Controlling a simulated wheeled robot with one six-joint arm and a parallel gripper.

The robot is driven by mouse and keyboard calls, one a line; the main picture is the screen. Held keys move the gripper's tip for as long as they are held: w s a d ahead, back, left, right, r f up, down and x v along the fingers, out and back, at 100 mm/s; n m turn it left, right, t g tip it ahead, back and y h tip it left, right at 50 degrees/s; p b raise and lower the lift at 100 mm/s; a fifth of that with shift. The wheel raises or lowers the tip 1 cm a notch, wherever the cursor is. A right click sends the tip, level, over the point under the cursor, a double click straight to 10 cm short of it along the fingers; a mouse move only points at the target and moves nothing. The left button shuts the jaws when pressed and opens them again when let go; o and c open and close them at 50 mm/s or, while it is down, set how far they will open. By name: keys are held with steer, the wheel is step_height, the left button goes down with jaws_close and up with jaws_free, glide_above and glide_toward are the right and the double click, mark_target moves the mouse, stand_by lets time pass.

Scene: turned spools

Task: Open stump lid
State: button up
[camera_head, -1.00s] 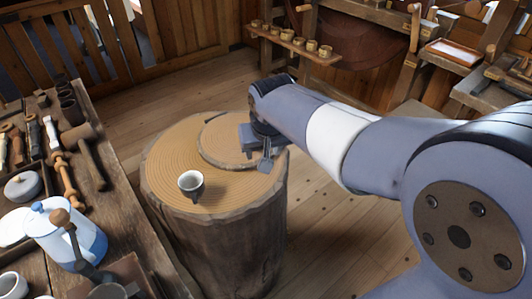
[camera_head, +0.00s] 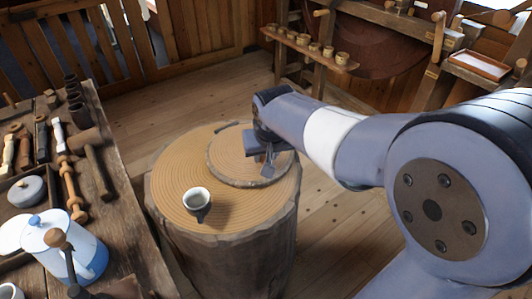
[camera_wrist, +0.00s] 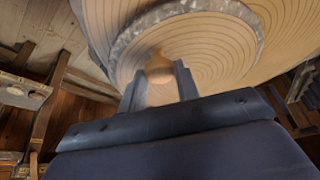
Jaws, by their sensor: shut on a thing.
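The stump (camera_head: 228,250) stands upright in the middle of the head view, with a ringed, pale wooden top. Its round lid (camera_head: 226,160) is at the right back of the top, and its side edge shows. A dark curved line shows at the lid's far left. My gripper (camera_head: 266,162) is over the lid. In the wrist view my gripper (camera_wrist: 159,84) has its two fingers on either side of a small wooden knob (camera_wrist: 159,66) on the lid (camera_wrist: 205,42), shut on it. The lid looks raised from the stump top; how far is unclear.
A small cup (camera_head: 197,199) stands on the stump top, left of the lid. A workbench (camera_head: 125,215) with tools and a white-blue pot (camera_head: 75,245) is at left. A shelf with small cups (camera_head: 310,48) is behind. Floor shows between them.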

jaws_close()
steer(key=shift+r, duration=0.15)
